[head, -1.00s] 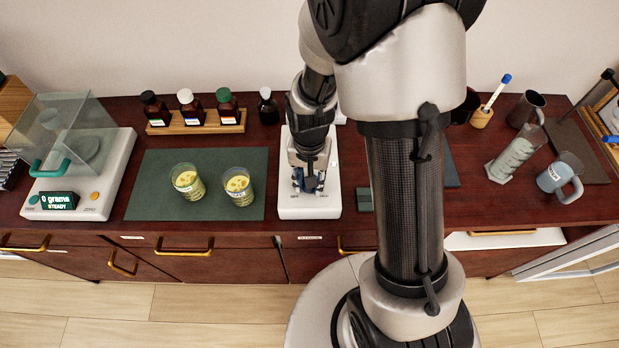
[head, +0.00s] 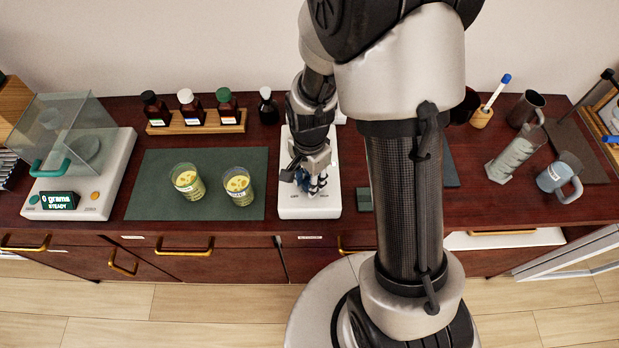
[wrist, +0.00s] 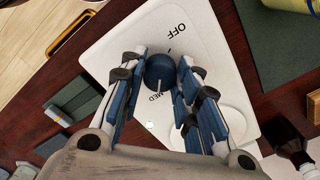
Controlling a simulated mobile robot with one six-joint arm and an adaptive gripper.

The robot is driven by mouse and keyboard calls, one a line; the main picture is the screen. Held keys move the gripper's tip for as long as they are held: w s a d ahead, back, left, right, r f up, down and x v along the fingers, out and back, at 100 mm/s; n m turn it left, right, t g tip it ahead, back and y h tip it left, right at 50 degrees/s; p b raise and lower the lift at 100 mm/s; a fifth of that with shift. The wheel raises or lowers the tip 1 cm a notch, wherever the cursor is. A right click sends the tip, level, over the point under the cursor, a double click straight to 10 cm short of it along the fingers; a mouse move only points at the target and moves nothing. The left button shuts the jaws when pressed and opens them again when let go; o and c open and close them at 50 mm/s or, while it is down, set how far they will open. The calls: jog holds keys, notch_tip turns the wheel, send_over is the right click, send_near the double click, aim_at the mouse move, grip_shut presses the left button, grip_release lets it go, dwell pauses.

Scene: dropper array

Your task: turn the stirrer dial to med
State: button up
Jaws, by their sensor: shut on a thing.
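The stirrer (head: 294,208) is a white flat unit near the front of the table, under my gripper in the head view; its white top also shows in the wrist view (wrist: 105,54). Its dark blue dial (wrist: 160,70) sits between my fingertips. The dial's white pointer line faces the MED label (wrist: 155,97), with OFF on the opposite side. My gripper (wrist: 159,78) is shut on the dial, one finger on each side. In the head view my gripper (head: 310,186) hides the dial.
Two glass beakers (head: 238,186) with yellow contents stand on a green mat (head: 150,204) left of the stirrer. A balance (head: 112,180) is at the far left. Bottles (head: 190,108) stand behind. A small dark green block (head: 364,199) lies just right of the stirrer.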

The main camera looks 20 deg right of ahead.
dwell(0.4)
jog(key=o, duration=1.1)
jog(key=shift+r, duration=0.1)
notch_tip(320, 180, up, 12)
jog(key=shift+f, duration=0.1)
